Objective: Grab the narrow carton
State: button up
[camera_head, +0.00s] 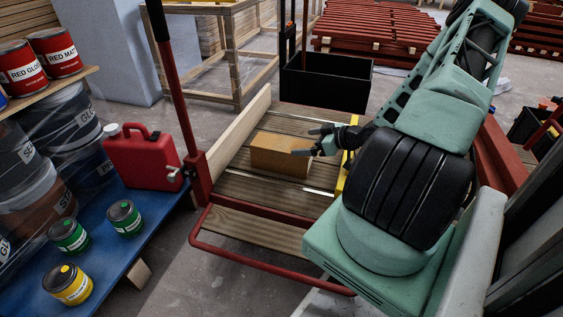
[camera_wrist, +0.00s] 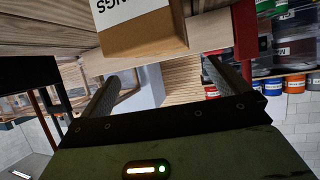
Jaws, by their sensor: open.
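The narrow brown carton (camera_head: 278,158) lies on the slatted wooden deck of a red-framed cart. In the wrist view the carton (camera_wrist: 150,40) shows at the top, with a white label whose visible letters read "NGS"; part of it is cut off by the frame. My gripper (camera_head: 305,141) is at the carton's right end, its dark fingers apart and pointing left. In the wrist view my gripper (camera_wrist: 161,70) has nothing between its fingers, and the carton appears beyond the fingertips. Whether a fingertip touches the carton I cannot tell.
A pale batten (camera_head: 238,137) edges the deck's left side, and a yellow object (camera_head: 346,172) is right of the carton. The cart's red upright (camera_head: 175,85) stands at the left. A blue platform (camera_head: 115,262) holds a red can (camera_head: 140,160) and paint tins. A black bin (camera_head: 327,83) stands behind.

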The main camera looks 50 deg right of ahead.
aim_at(284, 144)
jog(key=b+x, duration=0.1)
jog(key=x, duration=0.1)
jog(key=shift+w+a+f, duration=0.1)
jog(key=shift+w+f, duration=0.1)
jog(key=shift+w, duration=0.05)
jog(key=b+x, duration=0.3)
jog(key=x, duration=0.1)
jog(key=shift+w+a+f+b, duration=0.15)
jog(key=shift+f+b, duration=0.05)
jog(key=shift+b, duration=0.15)
jog(key=shift+w+a, duration=0.1)
jog(key=shift+w, duration=0.3)
jog(key=c, duration=1.8)
